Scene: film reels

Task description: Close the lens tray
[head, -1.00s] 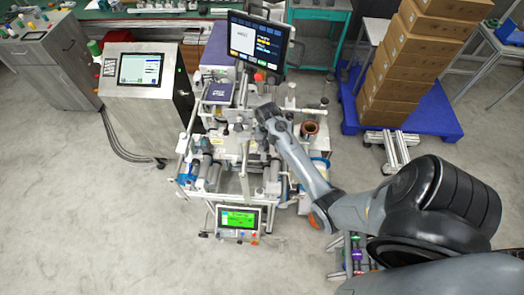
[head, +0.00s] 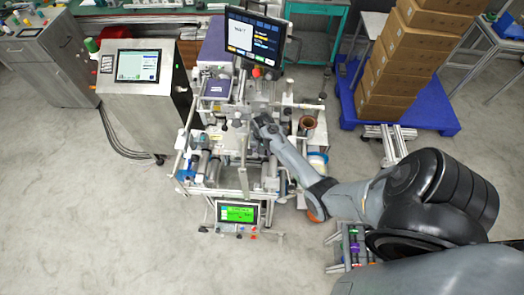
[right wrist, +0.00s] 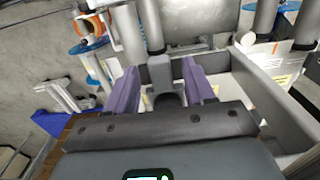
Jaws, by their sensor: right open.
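My right gripper (head: 260,123) is over the middle of the reel machine (head: 215,135) in the head view. In the right wrist view its two purple fingers (right wrist: 160,88) are apart. A grey tab (right wrist: 164,78) shows between them; I cannot tell whether the fingers touch it. The tab appears to belong to a grey frame (right wrist: 262,92), which may be the lens tray. I cannot tell how far it stands open. In the head view my arm and machine parts hide this area. My left gripper is out of view.
A monitor (head: 254,40) stands behind the gripper and a small green-screen panel (head: 237,213) hangs in front. A steel console (head: 142,95) is at left. Stacked boxes (head: 405,75) stand on a blue pallet (head: 440,113) at right. The front-left floor is clear.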

